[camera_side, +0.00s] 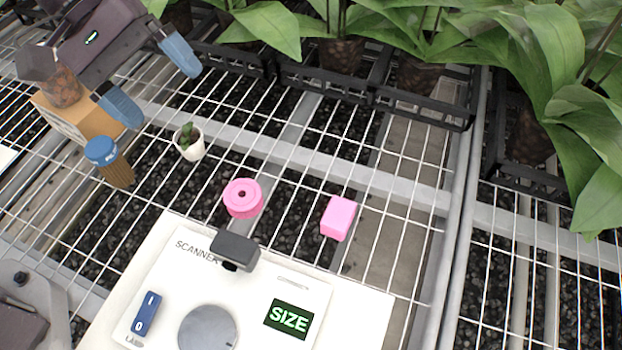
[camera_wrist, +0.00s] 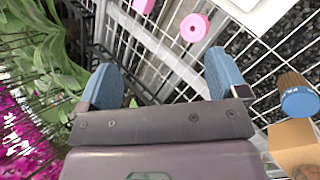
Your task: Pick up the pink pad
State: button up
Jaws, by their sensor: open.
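The pink pad (camera_side: 338,218) is a small rounded block lying on the white wire rack, just beyond the scanner's far edge. In the wrist view the pink pad (camera_wrist: 143,5) is partly cut off by the top edge. My gripper (camera_side: 150,80) is at the upper left of the side view, above the rack and well away from the pad. Its two blue fingers are spread with nothing between them; they also show in the wrist view (camera_wrist: 162,78).
A pink ring-shaped roll (camera_side: 243,198) lies left of the pad. The white scanner (camera_side: 160,275) fills the front. A small potted plant (camera_side: 191,147), blue-capped jar (camera_side: 110,164) and cardboard box (camera_side: 75,118) stand at left. Leafy potted orchids (camera_side: 430,70) line the back.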

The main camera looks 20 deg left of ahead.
jog(key=w+d+f+n+g+h, duration=0.1)
jog(key=w+d+f+n+h, duration=0.2)
jog(key=d+f+n, duration=0.35)
jog(key=n+h, duration=0.3)
jog(key=n, duration=0.1)
send_near(342, 214)
jog(key=shift+t, duration=0.4)
jog(key=x, duration=0.2)
jog(key=s+x, duration=0.1)
jog(key=x, duration=0.1)
jog(key=shift+d+f, duration=0.15)
jog(key=shift+d, duration=0.15)
jog(key=shift+x, duration=3.05)
jog(key=shift+w, duration=0.2)
jog(key=c, duration=1)
